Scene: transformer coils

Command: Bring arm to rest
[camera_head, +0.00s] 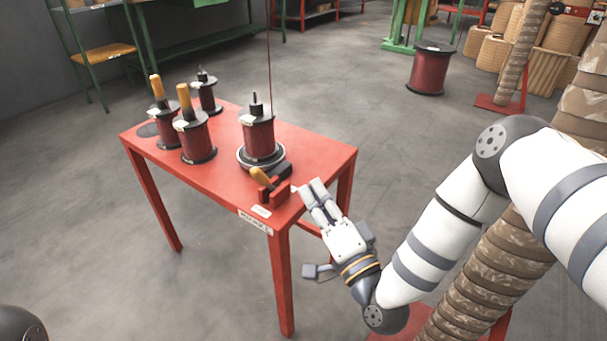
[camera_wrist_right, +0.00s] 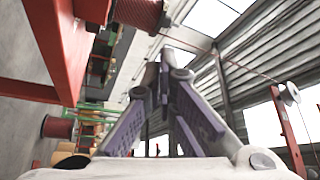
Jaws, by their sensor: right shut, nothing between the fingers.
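My right gripper (camera_head: 314,187) is beside the front right corner of the red table (camera_head: 310,150), close to its edge. Its fingers are together and hold nothing. In the right wrist view the two fingers (camera_wrist_right: 166,62) meet at their tips with nothing between them. The right arm comes in from the right of the head view, bent at the elbow. My left gripper is not in view.
A red coil (camera_head: 259,136) stands on a round base on the table, with a thin wire rising above. A wooden-handled tool (camera_head: 261,175) sits in a red holder near the gripper. More coils (camera_head: 194,138) stand at left. A large spool (camera_head: 430,70) is on the floor behind.

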